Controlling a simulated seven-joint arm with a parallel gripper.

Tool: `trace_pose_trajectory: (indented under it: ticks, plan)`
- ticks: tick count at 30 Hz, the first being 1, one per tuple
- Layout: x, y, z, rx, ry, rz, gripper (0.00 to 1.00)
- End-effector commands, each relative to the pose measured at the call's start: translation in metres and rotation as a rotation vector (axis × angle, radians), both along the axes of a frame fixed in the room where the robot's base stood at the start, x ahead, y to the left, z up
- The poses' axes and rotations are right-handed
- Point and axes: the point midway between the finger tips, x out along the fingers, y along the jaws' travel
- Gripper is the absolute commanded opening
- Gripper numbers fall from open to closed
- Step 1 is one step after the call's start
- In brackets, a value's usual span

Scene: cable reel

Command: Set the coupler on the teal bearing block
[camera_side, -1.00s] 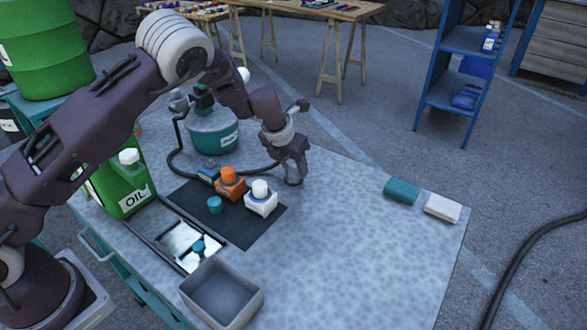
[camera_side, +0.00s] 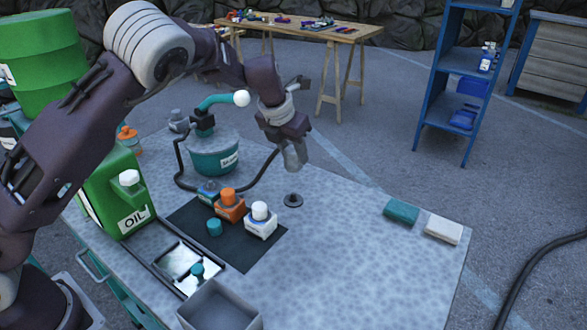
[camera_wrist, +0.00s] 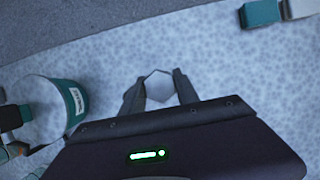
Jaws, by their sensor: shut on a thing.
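My gripper (camera_side: 293,150) is shut on a pale grey piece, apparently the coupler, and holds it above the table in the side view. In the wrist view the coupler (camera_wrist: 159,86) shows as a hexagonal outline between the two fingers.
A white block (camera_side: 443,231) lies beside the teal one. A dark mat (camera_side: 262,248) carries blue, orange and white blocks (camera_side: 261,223) and a teal cap. A teal tank (camera_side: 215,155), a green oil can (camera_side: 110,195) and a grey bin (camera_side: 220,310) stand left. The table's right half is mostly clear.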

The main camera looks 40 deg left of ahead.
Motion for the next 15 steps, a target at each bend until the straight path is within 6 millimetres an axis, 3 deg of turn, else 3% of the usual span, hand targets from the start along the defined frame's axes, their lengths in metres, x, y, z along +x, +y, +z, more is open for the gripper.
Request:
trace_pose_trajectory:
  ticks: [15]
  plan:
    - [0.0, -0.001, 0.041, -0.001, -0.003, -0.001, 0.0]
